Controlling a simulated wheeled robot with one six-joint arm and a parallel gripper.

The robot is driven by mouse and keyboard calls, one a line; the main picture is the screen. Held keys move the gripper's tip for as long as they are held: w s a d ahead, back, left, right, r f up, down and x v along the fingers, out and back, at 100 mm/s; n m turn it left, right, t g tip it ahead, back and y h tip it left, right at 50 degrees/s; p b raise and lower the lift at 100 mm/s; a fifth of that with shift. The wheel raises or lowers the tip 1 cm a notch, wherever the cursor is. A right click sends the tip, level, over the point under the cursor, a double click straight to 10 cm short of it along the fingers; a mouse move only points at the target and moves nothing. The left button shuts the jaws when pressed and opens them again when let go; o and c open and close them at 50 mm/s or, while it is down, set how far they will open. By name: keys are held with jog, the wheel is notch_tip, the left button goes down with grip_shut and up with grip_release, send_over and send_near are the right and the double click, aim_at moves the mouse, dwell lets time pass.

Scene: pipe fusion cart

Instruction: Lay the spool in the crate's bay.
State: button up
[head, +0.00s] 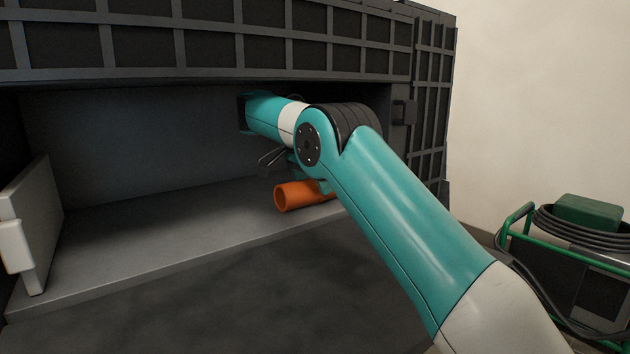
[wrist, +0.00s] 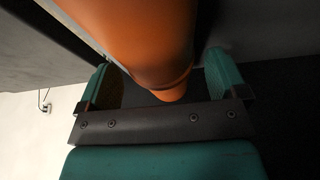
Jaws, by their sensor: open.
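The orange spool (head: 297,195) lies on the grey floor of the bay (head: 165,235) in the dark crate (head: 205,40). Its open round end faces left in the head view, and its right part is hidden behind my arm. In the wrist view the spool (wrist: 145,35) runs from the top edge down to between the two teal fingers. My gripper (wrist: 160,72) is open, with one finger on each side of the spool and a dark gap on the right. In the head view my arm hides most of the gripper. I cannot tell whether a finger touches the spool.
A pale upright panel (head: 30,225) stands at the bay's left side. The crate's slatted upper part overhangs the bay. The bay floor left of the spool is clear. A green-framed cart (head: 575,265) with coiled cable stands outside at the right.

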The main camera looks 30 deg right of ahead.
aim_at(291, 196)
jog(key=a, duration=0.6)
jog(key=a+p, duration=0.1)
jog(key=a, duration=0.5)
jog(key=shift+s, duration=0.2)
